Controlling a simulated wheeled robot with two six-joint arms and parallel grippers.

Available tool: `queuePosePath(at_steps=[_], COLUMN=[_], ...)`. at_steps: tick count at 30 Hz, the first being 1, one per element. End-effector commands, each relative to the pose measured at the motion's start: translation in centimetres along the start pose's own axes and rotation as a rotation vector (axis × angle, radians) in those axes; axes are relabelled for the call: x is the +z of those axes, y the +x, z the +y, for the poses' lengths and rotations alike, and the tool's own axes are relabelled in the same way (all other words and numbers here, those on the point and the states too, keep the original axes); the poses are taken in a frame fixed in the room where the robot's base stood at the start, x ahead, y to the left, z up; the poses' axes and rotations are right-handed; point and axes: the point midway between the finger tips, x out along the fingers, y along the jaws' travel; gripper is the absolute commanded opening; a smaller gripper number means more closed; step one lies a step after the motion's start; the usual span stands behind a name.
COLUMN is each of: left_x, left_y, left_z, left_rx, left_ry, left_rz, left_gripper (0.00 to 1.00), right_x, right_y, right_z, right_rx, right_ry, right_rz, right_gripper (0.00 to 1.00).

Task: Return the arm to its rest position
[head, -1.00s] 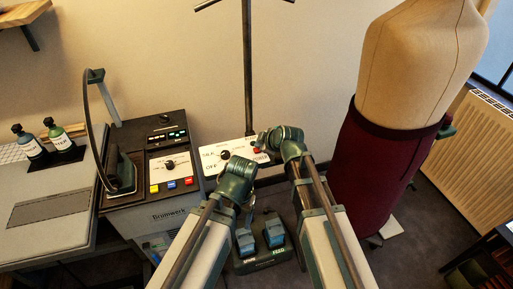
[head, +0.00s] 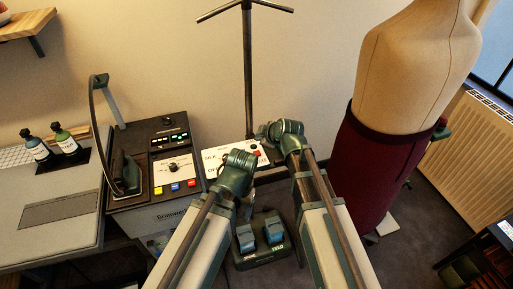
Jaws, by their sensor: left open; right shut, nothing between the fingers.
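My two arms reach up from the bottom of the head view. My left gripper (head: 249,205) is the lower one and hangs below the wrist at the end of the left arm. It is open, with nothing seen in it, and its fingers are small and partly hidden. My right gripper (head: 266,132) is higher, in front of the white control panel (head: 218,156). It is shut and empty, though its fingertips are hard to make out. The arms stand close side by side and cover part of the panel.
A console (head: 165,142) with an iron (head: 126,174) stands left of my arms. Two bottles (head: 66,142) sit on the grey table (head: 50,238). A foot pedal unit (head: 261,258) lies on the floor between my arms. A dress form (head: 412,75) in a burgundy skirt (head: 367,170) stands close on the right.

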Motion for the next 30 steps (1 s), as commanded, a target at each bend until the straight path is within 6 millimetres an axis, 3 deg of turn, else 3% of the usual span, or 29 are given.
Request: queuePosePath(at_steps=[3, 19, 23, 30], left_x=[0.1, 0.1, 0.1, 0.1], left_y=[-1.2, -1.0, -1.0, -1.0], left_z=[-0.1, -0.1, -0.1, -0.1], left_rx=[0.000, 0.000, 0.000, 0.000], left_ry=[0.000, 0.000, 0.000, 0.000], left_rz=[0.000, 0.000, 0.000, 0.000], left_gripper=[0.71, 0.71, 0.71, 0.71], right_x=[-0.6, -0.4, 0.4, 4.7], right_y=[-0.8, -0.8, -1.8, -7.0], right_z=[0.6, 0.0, -3.7, -14.4], right_rx=[0.000, -0.011, -0.099, -0.274], right_ry=[0.000, 0.012, 0.117, 0.503], right_rz=[0.000, -0.006, -0.075, -0.443], right_gripper=[0.00, 0.00, 0.00, 0.00])
